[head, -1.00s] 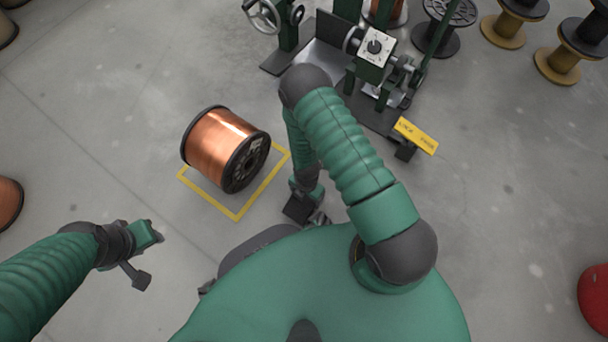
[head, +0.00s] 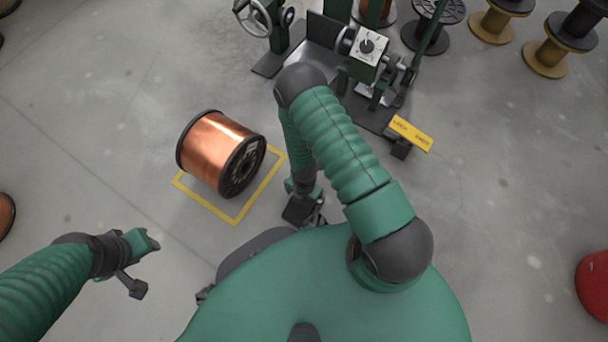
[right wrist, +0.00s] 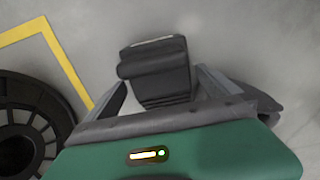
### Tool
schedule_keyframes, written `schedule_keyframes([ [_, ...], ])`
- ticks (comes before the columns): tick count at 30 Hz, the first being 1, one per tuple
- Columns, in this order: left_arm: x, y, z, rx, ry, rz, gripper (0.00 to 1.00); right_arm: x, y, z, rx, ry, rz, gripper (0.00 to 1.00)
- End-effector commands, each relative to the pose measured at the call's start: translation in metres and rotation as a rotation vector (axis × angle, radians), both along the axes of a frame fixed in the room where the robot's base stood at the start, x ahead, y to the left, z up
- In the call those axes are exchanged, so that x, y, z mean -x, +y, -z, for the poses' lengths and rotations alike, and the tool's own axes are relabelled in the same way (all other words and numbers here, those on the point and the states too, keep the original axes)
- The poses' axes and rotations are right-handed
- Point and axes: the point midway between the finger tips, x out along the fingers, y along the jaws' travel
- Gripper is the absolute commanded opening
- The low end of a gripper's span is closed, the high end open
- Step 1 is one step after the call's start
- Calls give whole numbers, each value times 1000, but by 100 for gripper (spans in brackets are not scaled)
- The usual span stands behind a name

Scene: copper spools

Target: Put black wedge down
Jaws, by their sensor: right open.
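The black wedge (right wrist: 155,72) is a dark ribbed block in the right wrist view. It sits between the two fingers of my right gripper (right wrist: 165,92), which stand apart with gaps at its sides. In the head view a dark block, likely the wedge (head: 297,210), shows at my right gripper (head: 310,208), low over the floor beside the yellow floor marking; whether it rests on the floor is hard to tell. My left gripper (head: 142,262) is at the lower left over bare floor, with no object visible in it; its fingers are unclear.
A copper spool (head: 212,150) lies on its side within the yellow floor marking (head: 233,222); its black flange (right wrist: 28,125) shows in the right wrist view. A green machine (head: 368,75) with a yellow tag (head: 411,133) stands behind my right arm. Empty spools (head: 548,58) stand at upper right.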

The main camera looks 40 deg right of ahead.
Motion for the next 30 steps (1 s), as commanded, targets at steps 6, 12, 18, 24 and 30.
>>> schedule_keyframes([
  [6, 0, 0, -55, 0, -1, 0, 36, -1, 0, -70, 1, -1, -1, 100],
  [12, 0, 0, -72, 0, -1, 0, 36, 0, 0, -96, 0, 0, -1, 100],
  [18, 0, 0, -71, 0, 0, 0, 36, -21, 0, -134, 4, -28, 173, 100],
  [24, 0, 0, -70, 0, 0, 0, 36, -48, 6, -237, -16, -96, 702, 100],
  [30, 0, 0, -70, 0, -1, 0, 36, -42, 16, -334, -85, -145, 1262, 100],
])
